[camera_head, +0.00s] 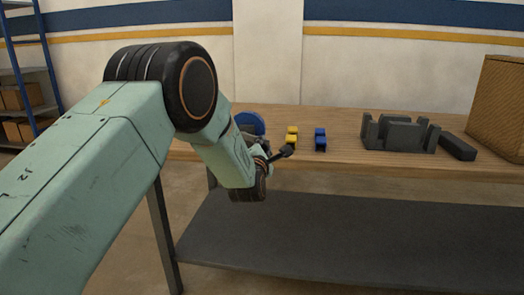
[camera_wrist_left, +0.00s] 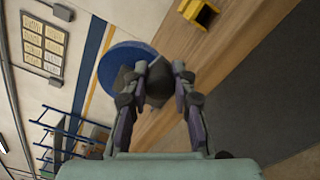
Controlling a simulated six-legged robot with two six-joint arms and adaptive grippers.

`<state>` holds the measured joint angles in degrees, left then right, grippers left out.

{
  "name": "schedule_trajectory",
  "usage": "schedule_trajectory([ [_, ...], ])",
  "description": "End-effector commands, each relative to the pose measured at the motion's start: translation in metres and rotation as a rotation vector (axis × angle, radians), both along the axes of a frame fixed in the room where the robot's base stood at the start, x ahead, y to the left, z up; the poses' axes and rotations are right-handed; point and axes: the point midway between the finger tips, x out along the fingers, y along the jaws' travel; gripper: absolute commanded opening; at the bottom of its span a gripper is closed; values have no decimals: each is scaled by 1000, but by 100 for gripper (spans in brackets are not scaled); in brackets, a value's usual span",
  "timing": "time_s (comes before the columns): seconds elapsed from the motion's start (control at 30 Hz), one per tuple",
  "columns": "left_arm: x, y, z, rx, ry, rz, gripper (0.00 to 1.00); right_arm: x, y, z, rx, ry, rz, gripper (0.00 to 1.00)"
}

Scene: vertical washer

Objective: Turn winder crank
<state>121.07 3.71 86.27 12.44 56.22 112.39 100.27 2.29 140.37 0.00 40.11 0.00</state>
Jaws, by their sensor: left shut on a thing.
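The winder shows as a blue disc (camera_head: 249,123) near the left end of the wooden table, partly hidden behind my left arm. In the left wrist view the blue disc (camera_wrist_left: 124,62) lies beyond the fingers. My left gripper (camera_head: 272,157) is at the table's front edge, just in front of the disc. In the left wrist view its two fingers (camera_wrist_left: 159,75) are on either side of a dark grey part, which I take as the crank (camera_wrist_left: 157,86), and it is shut on that part. The crank's full shape is hidden by the fingers. My right gripper is not in view.
A dark grey fixture (camera_head: 398,137), a dark bar (camera_head: 457,147) and a brown box (camera_head: 497,105) are further right. A dark lower shelf (camera_head: 350,240) lies beneath.

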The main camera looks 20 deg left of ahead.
Motion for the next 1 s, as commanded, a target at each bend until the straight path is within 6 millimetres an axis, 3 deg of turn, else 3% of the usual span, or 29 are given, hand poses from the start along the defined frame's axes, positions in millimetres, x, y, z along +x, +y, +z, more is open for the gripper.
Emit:
schedule_trajectory([
  [0.7, 0, -1, 5, -64, -17, 0, 0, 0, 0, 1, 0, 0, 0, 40],
  [0.73, 0, -1, 5, -64, -17, 0, 28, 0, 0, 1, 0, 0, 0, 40],
  [1.0, 0, -1, 5, -64, -16, 1, 48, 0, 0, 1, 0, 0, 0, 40],
])
